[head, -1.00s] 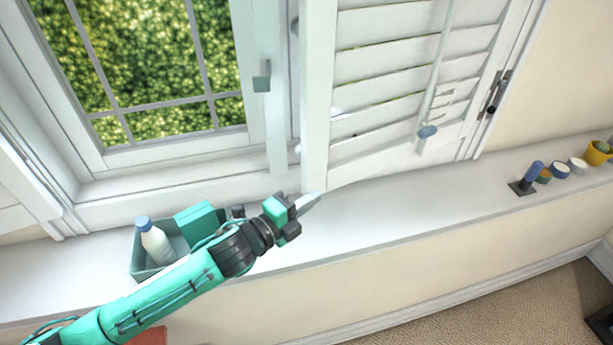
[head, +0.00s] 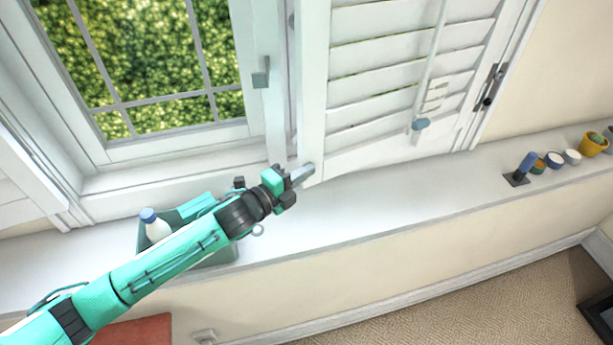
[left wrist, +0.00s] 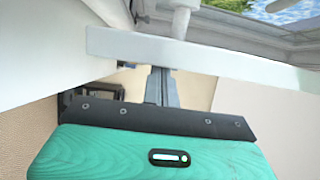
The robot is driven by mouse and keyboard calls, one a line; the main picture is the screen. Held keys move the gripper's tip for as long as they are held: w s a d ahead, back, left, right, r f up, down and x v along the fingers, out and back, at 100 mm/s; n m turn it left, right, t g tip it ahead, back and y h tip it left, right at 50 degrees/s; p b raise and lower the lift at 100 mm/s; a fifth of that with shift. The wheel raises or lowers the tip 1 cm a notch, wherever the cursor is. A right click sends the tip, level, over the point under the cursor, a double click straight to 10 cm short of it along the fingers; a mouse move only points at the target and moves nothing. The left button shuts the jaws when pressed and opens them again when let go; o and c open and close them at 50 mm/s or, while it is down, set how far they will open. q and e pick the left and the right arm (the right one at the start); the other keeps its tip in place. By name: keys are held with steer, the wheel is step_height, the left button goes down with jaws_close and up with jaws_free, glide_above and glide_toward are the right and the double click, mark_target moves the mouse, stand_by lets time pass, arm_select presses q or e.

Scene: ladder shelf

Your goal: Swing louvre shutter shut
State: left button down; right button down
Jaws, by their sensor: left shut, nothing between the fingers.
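The white louvre shutter (head: 375,135) hangs on its right-hand side in the head view, beside the bare window pane. It looks ajar, with its free left edge standing out from the frame over the sill. My left gripper (head: 301,175) is shut and empty at the shutter's lower left corner. In the left wrist view, the fingers (left wrist: 161,88) point at a white shutter rail (left wrist: 215,55), which hides their tips. I cannot tell whether they touch it. My right gripper is not in view.
A teal bin (head: 222,253) with a white bottle (head: 157,230) stands on the sill (head: 400,200), partly behind my left arm. A blue-handled item (head: 526,163), small jars (head: 554,160) and a yellow pot (head: 591,145) stand at the right. The middle sill is clear.

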arm_select(q)
steer(key=w+a, duration=0.2)
steer(key=w, duration=0.3)
steer(key=shift+a+b, duration=0.3)
steer(key=shift+a, duration=0.1)
stand_by(0.8)
steer(key=shift+s, duration=0.1)
